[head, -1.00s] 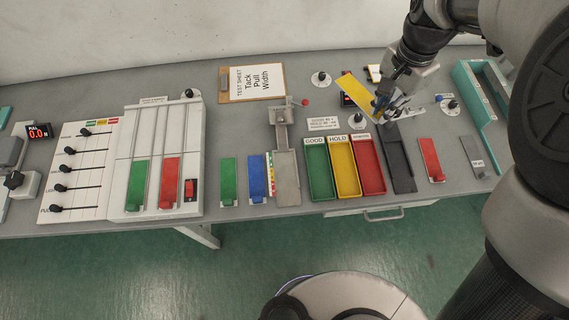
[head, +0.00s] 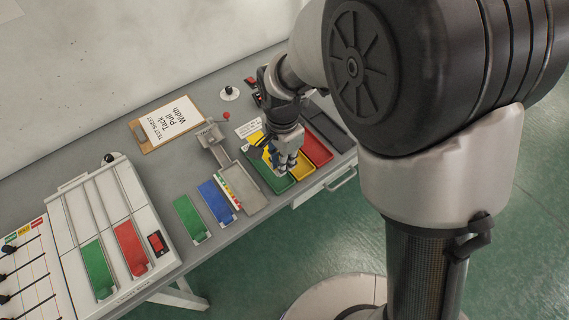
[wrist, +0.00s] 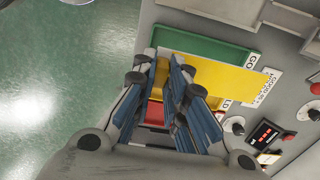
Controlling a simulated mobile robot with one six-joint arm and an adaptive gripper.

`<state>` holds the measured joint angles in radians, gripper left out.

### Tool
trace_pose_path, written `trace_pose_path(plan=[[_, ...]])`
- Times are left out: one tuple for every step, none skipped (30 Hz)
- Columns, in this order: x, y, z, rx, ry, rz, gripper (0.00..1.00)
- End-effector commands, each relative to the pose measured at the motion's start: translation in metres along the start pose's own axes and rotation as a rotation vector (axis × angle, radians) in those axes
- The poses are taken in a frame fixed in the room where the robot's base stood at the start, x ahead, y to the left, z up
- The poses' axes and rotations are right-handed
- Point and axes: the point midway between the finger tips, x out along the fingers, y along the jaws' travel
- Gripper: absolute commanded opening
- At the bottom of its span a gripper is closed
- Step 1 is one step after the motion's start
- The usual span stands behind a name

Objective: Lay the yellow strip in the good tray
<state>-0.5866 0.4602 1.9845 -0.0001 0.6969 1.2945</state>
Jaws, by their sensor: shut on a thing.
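The yellow strip (wrist: 235,82) is held between the blue-padded fingers of my gripper (wrist: 178,95) in the wrist view. The strip overlaps the green good tray (wrist: 205,45), whose label is partly covered. Its height above the trays is hard to judge. In the head view my gripper (head: 283,165) is over the good tray (head: 280,186) and the yellow hold tray (head: 304,172), and a corner of the strip (head: 256,138) shows to its left.
The red tray (head: 317,149) lies right of the hold tray. A clipboard (head: 166,123) lies at the back.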

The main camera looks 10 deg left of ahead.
Motion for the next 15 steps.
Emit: trace_pose_path(plan=[[0.015, 0.000, 0.000, 0.000, -0.001, 0.002, 0.00], [0.020, 0.001, 0.000, 0.000, -0.001, 0.003, 0.00], [0.025, 0.000, 0.000, -0.001, 0.000, 0.002, 0.00], [0.029, 0.000, 0.000, -0.001, 0.000, 0.001, 0.00], [0.032, 0.000, 0.000, -0.001, 0.000, 0.001, 0.00], [0.034, 0.000, 0.000, -0.001, 0.000, 0.001, 0.00], [0.035, 0.000, 0.000, -0.001, 0.000, 0.001, 0.00], [0.037, 0.000, 0.000, -0.001, 0.000, 0.000, 0.00], [0.039, 0.000, 0.000, -0.001, 0.000, 0.000, 0.00], [0.041, 0.000, 0.000, -0.001, 0.000, 0.000, 0.00], [0.044, 0.000, 0.000, -0.001, 0.000, 0.000, 0.00], [0.049, 0.000, 0.000, -0.001, 0.000, 0.001, 0.00], [0.054, 0.001, 0.000, -0.001, -0.001, 0.002, 0.00], [0.059, 0.001, 0.000, -0.001, -0.001, 0.003, 0.00], [0.066, 0.000, 0.000, -0.001, -0.001, 0.002, 0.00]])
